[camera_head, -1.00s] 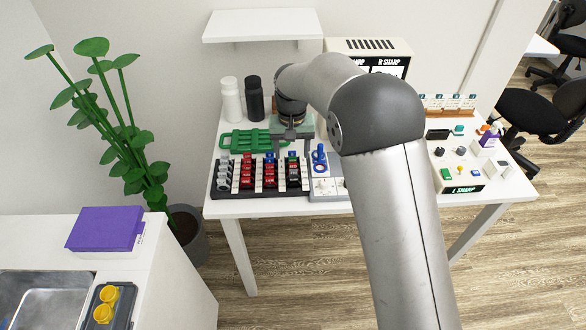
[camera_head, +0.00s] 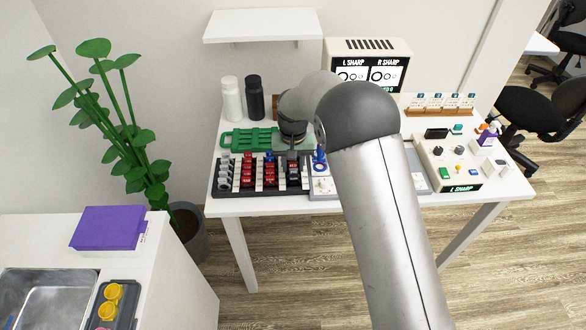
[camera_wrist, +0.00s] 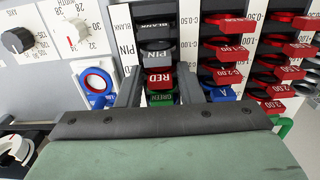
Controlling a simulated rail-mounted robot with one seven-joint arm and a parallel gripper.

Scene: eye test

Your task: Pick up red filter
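The red filter (camera_wrist: 159,79) has a red tab lettered "RED" in the wrist view. It stands in a column of the lens rack, between the grey "PIN" tab (camera_wrist: 158,55) and the green "GREEN" tab (camera_wrist: 160,97). My gripper (camera_wrist: 160,84) is open, with one dark finger on each side of this column. Gaps show between the fingers and the red tab. In the head view my gripper (camera_head: 291,157) is over the right part of the dark lens rack (camera_head: 228,192). The red filter cannot be made out there.
A blue ring-handled piece (camera_wrist: 96,83) stands close left of my fingers in the wrist view. A green tray (camera_head: 236,139), bottles (camera_head: 255,97) and a sharp-chart box (camera_head: 368,50) stand behind. A control panel (camera_head: 461,170) is at right.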

